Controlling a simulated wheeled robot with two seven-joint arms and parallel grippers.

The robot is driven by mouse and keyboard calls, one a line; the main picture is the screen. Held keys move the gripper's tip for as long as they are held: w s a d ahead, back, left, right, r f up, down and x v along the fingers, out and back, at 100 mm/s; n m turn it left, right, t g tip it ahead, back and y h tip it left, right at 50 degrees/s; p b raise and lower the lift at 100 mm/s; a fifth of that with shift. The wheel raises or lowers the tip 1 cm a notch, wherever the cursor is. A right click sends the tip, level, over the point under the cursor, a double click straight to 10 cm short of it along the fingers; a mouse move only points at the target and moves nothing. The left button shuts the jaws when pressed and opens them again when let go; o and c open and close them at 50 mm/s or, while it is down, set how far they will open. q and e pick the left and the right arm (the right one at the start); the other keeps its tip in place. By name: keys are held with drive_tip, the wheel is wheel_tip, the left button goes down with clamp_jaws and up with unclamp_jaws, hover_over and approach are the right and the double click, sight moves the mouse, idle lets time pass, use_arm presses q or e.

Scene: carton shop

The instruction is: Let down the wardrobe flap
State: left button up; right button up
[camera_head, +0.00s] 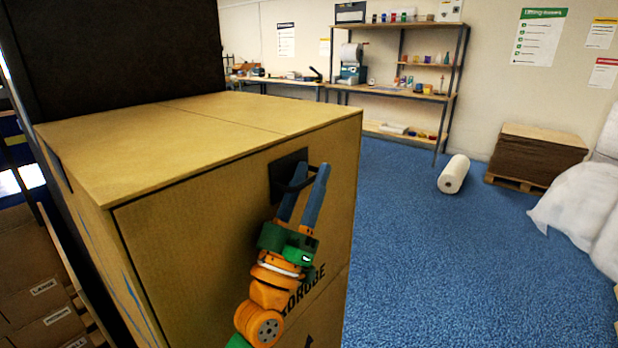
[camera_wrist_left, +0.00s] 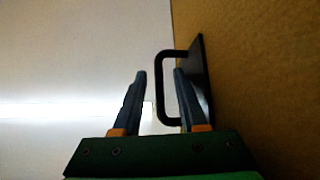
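The wardrobe carton (camera_head: 200,135) is a large brown box at the left of the head view. Its front flap (camera_head: 190,235) stands upright, with a dark seam along its upper edge. A black handle (camera_head: 284,178) on a dark plate sits near the flap's upper right; it also shows in the left wrist view (camera_wrist_left: 201,80). My left gripper (camera_head: 312,168) is at the handle, with its fingers apart. In the left wrist view the handle's bar lies between the open fingers (camera_wrist_left: 160,73), with one finger on the flap side of the bar. Contact cannot be told.
A white roll (camera_head: 453,174) lies there, near a stack of flat cardboard (camera_head: 538,152) on a pallet. White wrapped bundles (camera_head: 580,205) are at the right. Shelves (camera_head: 400,91) stand at the back; smaller cartons (camera_head: 35,270) are at the left.

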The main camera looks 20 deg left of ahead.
use_arm(q)
clamp_jaws()
idle(1.3)
